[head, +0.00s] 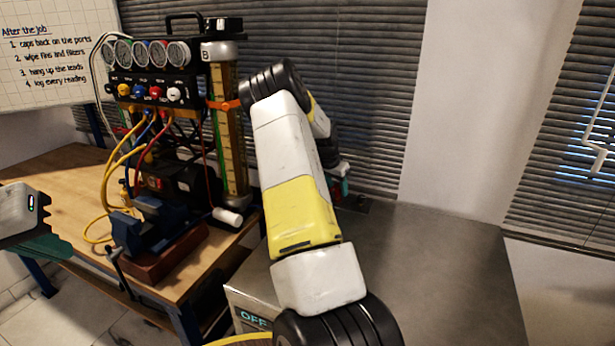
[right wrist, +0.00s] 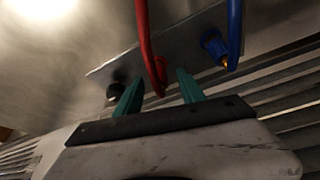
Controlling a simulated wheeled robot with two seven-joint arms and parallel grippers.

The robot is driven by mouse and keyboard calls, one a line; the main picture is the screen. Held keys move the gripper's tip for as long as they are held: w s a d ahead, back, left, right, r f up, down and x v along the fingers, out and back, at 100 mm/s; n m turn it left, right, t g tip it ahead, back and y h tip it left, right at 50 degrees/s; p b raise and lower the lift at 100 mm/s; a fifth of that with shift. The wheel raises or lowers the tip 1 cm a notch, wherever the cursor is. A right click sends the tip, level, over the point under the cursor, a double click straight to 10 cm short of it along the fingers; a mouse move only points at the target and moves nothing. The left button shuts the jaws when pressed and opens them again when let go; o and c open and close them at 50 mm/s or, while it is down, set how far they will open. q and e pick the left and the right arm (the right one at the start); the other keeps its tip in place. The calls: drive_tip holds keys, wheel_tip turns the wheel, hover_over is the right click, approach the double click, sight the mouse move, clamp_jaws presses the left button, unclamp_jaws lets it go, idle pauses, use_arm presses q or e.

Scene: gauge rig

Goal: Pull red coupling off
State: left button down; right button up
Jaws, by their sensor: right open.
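A blue coupling with a brass tip (right wrist: 215,46) hangs beside the red one, and a black round fitting (right wrist: 112,92) sits to the left. The gauge rig (head: 150,85) with hoses and a blue vise (head: 150,222) stands on the wooden bench (head: 60,170). The grey counter (head: 440,260) is largely clear.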

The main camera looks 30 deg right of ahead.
drive_tip(key=shift+x, duration=0.85)
clamp_jaws()
